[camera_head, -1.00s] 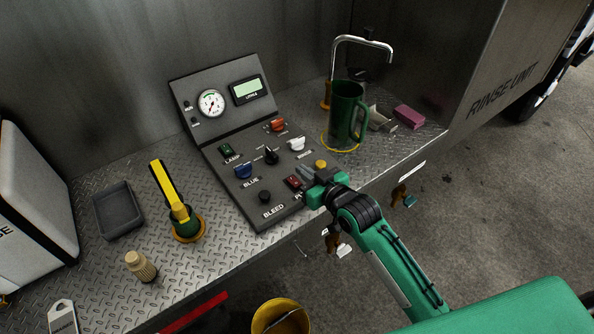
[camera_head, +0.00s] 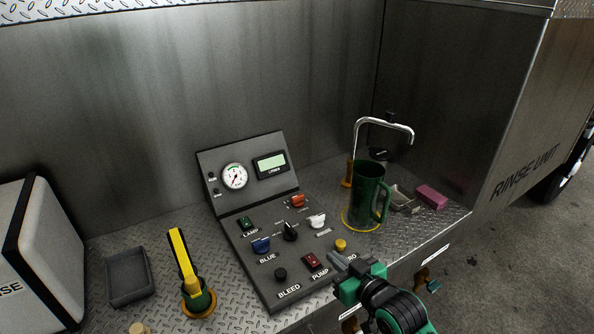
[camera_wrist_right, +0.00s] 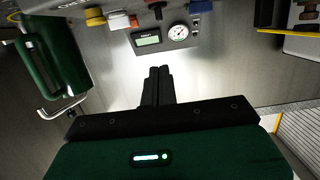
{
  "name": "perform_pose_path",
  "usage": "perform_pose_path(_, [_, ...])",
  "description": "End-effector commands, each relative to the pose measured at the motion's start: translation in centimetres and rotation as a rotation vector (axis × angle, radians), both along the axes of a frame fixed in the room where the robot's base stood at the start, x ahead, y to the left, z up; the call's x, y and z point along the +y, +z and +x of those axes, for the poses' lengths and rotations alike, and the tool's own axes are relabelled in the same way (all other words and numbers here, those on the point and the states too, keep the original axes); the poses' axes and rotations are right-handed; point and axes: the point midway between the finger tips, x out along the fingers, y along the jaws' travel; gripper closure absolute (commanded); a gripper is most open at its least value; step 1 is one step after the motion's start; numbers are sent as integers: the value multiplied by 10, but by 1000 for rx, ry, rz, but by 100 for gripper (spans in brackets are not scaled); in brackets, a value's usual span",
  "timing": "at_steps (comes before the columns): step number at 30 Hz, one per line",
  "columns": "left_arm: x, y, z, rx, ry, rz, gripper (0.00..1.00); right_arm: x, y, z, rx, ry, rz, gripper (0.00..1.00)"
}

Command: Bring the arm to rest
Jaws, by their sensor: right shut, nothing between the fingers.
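Whether the tips touch the panel I cannot tell. In the right wrist view the shut fingers (camera_wrist_right: 158,75) point toward the panel's display (camera_wrist_right: 148,40) and gauge (camera_wrist_right: 178,32). My left gripper is in neither view.
A green jug (camera_head: 367,197) stands on a yellow ring under a bent spout (camera_head: 385,122). A pink block (camera_head: 431,197) lies to its right. A yellow-handled lever (camera_head: 184,262) and a grey tray (camera_head: 128,277) are left of the panel. Bare tread plate lies between them.

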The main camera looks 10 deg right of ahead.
Motion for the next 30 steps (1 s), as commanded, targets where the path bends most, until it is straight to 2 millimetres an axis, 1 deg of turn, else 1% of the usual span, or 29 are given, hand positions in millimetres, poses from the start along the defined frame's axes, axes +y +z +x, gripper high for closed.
perform_pose_path(2, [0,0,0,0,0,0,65,0,-4,-4,17,-2,-5,100])
perform_pose_path(5, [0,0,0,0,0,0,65,-1,-21,-20,91,-15,-32,100])
perform_pose_path(8, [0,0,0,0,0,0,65,-5,-50,-52,229,-39,-79,100])
perform_pose_path(9, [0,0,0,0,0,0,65,-8,-62,-69,298,-55,-103,100])
perform_pose_path(11, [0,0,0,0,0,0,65,-14,-80,-96,404,-77,-140,100])
perform_pose_path(12, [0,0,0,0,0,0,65,-18,-90,-113,471,-91,-161,100])
perform_pose_path(15, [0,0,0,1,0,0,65,-27,-108,-152,612,-123,-207,100])
perform_pose_path(18, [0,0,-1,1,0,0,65,-35,-119,-186,728,-149,-243,100])
perform_pose_path(21, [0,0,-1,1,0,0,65,-43,-127,-216,830,-173,-272,100])
perform_pose_path(27, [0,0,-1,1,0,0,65,-56,-134,-272,1014,-218,-318,100])
perform_pose_path(28, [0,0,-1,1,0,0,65,-57,-138,-275,1031,-222,-322,100])
perform_pose_path(30, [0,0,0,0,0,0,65,-56,-157,-266,1030,-217,-324,100])
